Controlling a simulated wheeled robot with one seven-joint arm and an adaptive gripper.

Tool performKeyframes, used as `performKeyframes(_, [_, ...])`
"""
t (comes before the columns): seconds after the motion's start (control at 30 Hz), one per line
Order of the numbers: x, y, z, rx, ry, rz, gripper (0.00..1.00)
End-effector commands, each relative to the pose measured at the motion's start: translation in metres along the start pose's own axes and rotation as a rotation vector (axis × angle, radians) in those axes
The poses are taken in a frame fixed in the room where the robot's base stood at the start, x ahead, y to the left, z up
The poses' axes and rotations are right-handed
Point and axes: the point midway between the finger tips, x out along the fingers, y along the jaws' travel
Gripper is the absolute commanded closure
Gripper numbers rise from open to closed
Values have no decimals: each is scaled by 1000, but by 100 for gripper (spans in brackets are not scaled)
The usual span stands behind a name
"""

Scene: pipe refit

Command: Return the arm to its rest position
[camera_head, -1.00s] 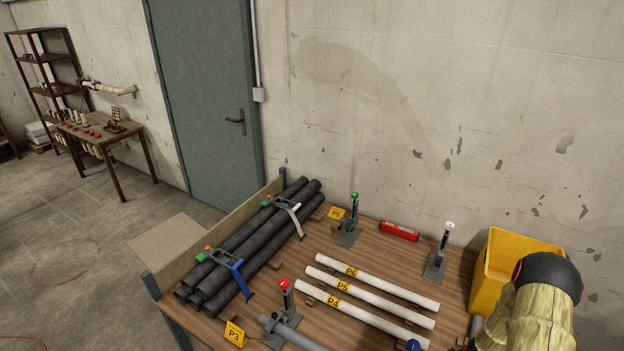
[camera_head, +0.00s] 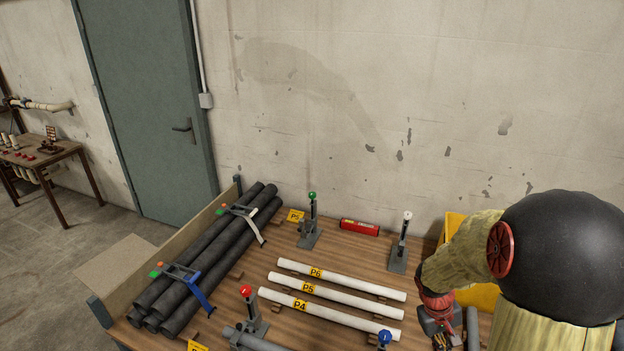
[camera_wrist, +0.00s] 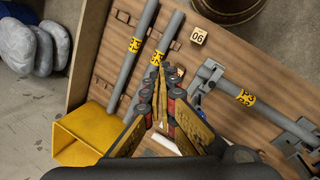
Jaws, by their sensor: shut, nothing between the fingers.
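My gripper (camera_wrist: 159,75) shows in the wrist view with its fingers together and nothing between them. It is above the wooden bench (camera_wrist: 105,62), over grey pipes with yellow bands. In the head view my arm, wrapped in a tan sleeve with a black rounded joint, fills the right side. It bends down in front of the yellow bin, and its lower end is near the bottom edge, where the fingers cannot be made out.
White pipes (camera_head: 340,283), a green-topped stand (camera_head: 311,225), a white-topped stand (camera_head: 400,245) and a red cylinder (camera_head: 360,227) are on the bench. Black pipes (camera_head: 195,255) lie at left. A yellow bin (camera_wrist: 85,137), grey pipes (camera_wrist: 155,45) and sacks (camera_wrist: 17,45) show in the wrist view.

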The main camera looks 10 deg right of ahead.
Motion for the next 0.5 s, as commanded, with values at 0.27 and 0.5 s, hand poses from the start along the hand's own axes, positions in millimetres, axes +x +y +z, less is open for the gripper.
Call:
performKeyframes(0.27, [-63, -69, 38, 82, 77, -99, 100])
performKeyframes(0.5, [-104, -128, 70, 105, 196, -199, 100])
